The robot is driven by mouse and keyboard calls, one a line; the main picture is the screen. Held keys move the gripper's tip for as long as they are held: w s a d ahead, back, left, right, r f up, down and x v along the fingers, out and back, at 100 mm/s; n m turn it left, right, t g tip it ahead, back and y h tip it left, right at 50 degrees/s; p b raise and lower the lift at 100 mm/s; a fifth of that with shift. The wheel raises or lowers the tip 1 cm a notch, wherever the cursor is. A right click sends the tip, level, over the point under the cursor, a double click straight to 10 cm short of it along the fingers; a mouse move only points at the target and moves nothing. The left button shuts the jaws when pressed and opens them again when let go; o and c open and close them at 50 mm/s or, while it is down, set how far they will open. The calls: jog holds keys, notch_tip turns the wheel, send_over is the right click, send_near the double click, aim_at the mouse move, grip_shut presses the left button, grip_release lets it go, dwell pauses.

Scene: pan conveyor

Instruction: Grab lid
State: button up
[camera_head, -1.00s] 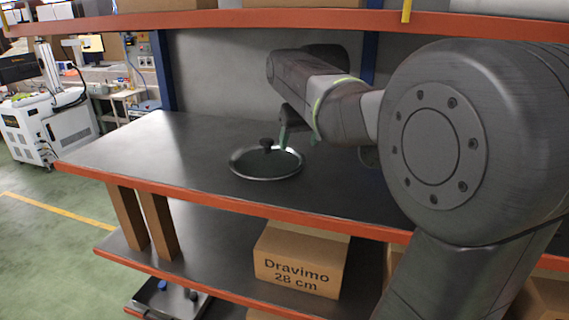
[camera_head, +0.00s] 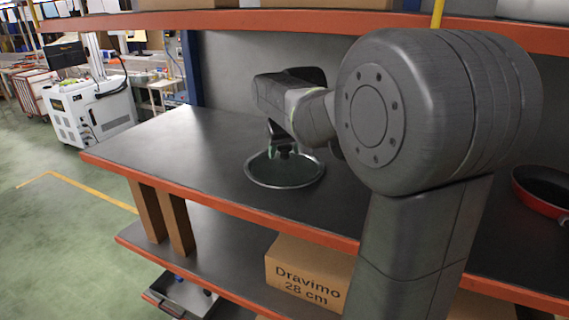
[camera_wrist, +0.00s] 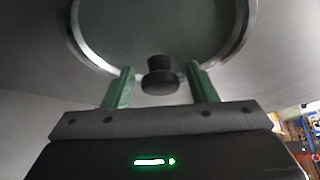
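The lid (camera_head: 262,180) is a round glass disc with a metal rim and a dark knob. It lies flat on the dark shelf top (camera_head: 185,150). In the wrist view the lid (camera_wrist: 150,30) fills the top, and its black knob (camera_wrist: 159,76) lies between the green fingers. My gripper (camera_wrist: 160,78) is open, with a gap on each side of the knob. In the head view my gripper (camera_head: 283,150) is at the lid's knob, which it partly hides.
A red pan (camera_head: 543,192) stands on the shelf at the far right. A Dravimo 28 cm box (camera_head: 305,277) is on the lower shelf. An upper shelf edge (camera_head: 300,21) runs above my arm. The shelf left of the lid is clear.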

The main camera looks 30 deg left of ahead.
grip_shut()
jog(key=shift+r, duration=0.2)
